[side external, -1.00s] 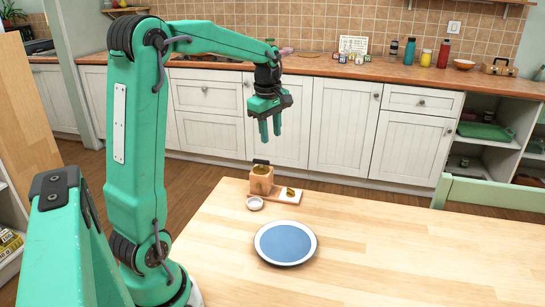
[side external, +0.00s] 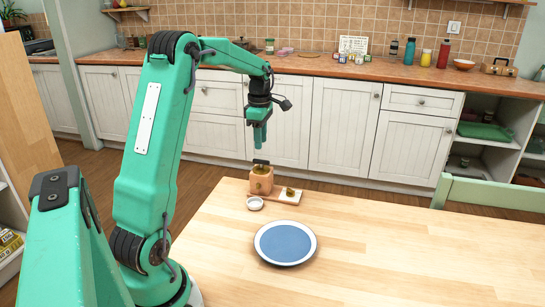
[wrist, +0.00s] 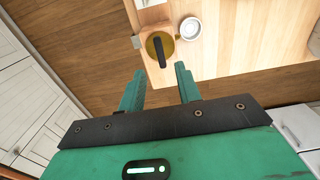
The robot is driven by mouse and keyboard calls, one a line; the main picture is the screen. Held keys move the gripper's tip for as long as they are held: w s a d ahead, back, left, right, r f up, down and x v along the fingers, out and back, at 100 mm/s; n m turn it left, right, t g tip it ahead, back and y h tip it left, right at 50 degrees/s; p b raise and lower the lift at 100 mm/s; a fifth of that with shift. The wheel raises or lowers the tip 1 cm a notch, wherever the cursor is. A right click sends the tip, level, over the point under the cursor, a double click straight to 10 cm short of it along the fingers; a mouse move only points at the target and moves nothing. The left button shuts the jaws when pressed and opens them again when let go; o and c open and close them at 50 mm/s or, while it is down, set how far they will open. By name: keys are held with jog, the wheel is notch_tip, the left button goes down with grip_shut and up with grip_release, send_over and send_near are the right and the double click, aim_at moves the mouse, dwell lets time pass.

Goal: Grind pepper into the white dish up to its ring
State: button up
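A wooden box grinder (side external: 261,184) with a brass-coloured bowl and a black crank handle stands near the far left edge of the wooden table. The small white dish (side external: 255,203) sits just in front of it; its ring and contents are too small to make out. My gripper (side external: 260,147) hangs in the air above the grinder, fingers down. In the wrist view my gripper (wrist: 159,80) is open and empty. Beyond its fingertips lie the grinder's brass top and black handle (wrist: 161,52), with the white dish (wrist: 190,28) beside them to the right.
A white pad (side external: 291,198) with a small brass-coloured piece on it lies right of the grinder. A blue plate with a white rim (side external: 285,243) lies nearer on the table (side external: 420,260). The table's right side is clear. A green chair back (side external: 490,197) stands at the right edge.

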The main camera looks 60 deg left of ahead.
aim_at(261, 160)
jog(key=shift+f, duration=3.15)
grip_shut()
